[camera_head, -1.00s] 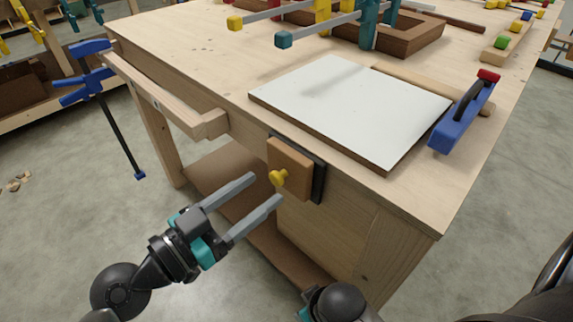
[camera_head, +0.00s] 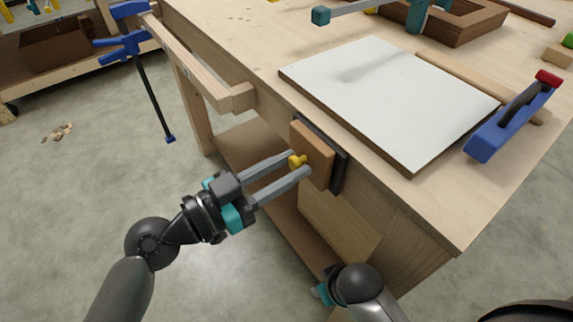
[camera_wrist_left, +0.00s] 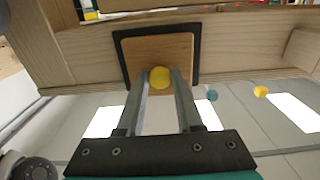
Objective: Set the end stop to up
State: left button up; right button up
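The end stop (camera_head: 317,157) is a brown wooden block on a dark plate on the bench's front side, near the corner. It also shows in the left wrist view (camera_wrist_left: 183,47). A yellow knob (camera_head: 296,162) sticks out of its face. My left gripper (camera_head: 300,163) reaches it from the left, and its two grey fingers are closed around the knob. In the left wrist view the knob (camera_wrist_left: 160,77) sits between the fingertips, with no clear gap. My right gripper (camera_head: 323,292) shows only as a teal bit low by the bench; its fingers are hidden.
A white board (camera_head: 390,95) lies on the benchtop above the end stop, with a blue clamp-like tool (camera_head: 510,120) at its right. A wooden vise jaw (camera_head: 200,75) with a blue clamp (camera_head: 130,42) projects at the left. The floor in front is clear.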

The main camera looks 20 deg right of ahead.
pick_arm(q)
grip_shut()
dwell(0.9)
